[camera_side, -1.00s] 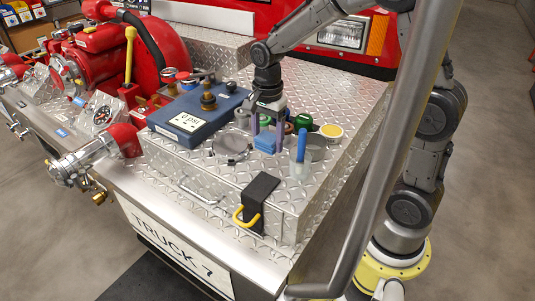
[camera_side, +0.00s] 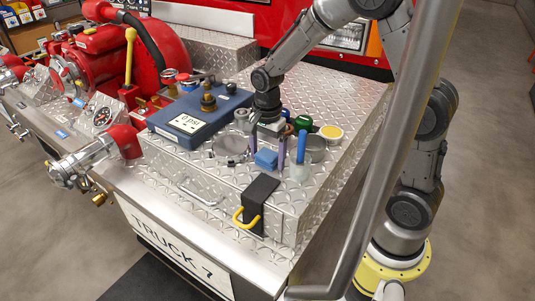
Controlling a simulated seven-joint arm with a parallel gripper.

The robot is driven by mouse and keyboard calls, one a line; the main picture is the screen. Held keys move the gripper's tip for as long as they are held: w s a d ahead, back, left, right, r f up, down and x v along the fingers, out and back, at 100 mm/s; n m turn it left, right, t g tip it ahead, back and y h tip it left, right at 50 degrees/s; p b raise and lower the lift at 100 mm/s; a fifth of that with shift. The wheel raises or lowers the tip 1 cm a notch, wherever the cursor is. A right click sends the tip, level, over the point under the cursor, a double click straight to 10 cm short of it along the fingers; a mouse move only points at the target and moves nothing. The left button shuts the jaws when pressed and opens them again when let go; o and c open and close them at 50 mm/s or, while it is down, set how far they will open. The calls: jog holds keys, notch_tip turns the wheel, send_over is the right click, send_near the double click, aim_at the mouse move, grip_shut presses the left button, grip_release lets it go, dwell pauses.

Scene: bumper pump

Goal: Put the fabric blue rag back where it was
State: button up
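The blue rag (camera_side: 266,159) is a small folded blue piece low over the diamond-plate deck, near its front edge. My gripper (camera_side: 268,150) points down, with a purple finger at each side of the rag. The fingers look closed on it. I cannot tell whether the rag touches the deck.
A clear cup with a blue marker (camera_side: 302,145) stands just right of the rag. A grey round lid (camera_side: 230,147) lies to the left, beside the blue gauge box (camera_side: 188,124). A green roll (camera_side: 303,123) and a yellow-rimmed jar (camera_side: 331,132) stand behind.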

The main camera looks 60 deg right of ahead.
aim_at(267, 154)
jog(key=shift+o, duration=0.2)
notch_tip(267, 154, up, 11)
jog(key=s+a+r+n+t, duration=0.2)
jog(key=s+n, duration=0.7)
jog(key=s+a+r+n+t, duration=0.2)
jog(key=s+r+n+t, duration=0.1)
jog(key=s+n, duration=0.6)
jog(key=shift+s+a+r+t, duration=0.2)
jog(key=shift+s+a+t, duration=0.1)
jog(key=shift+s, duration=0.4)
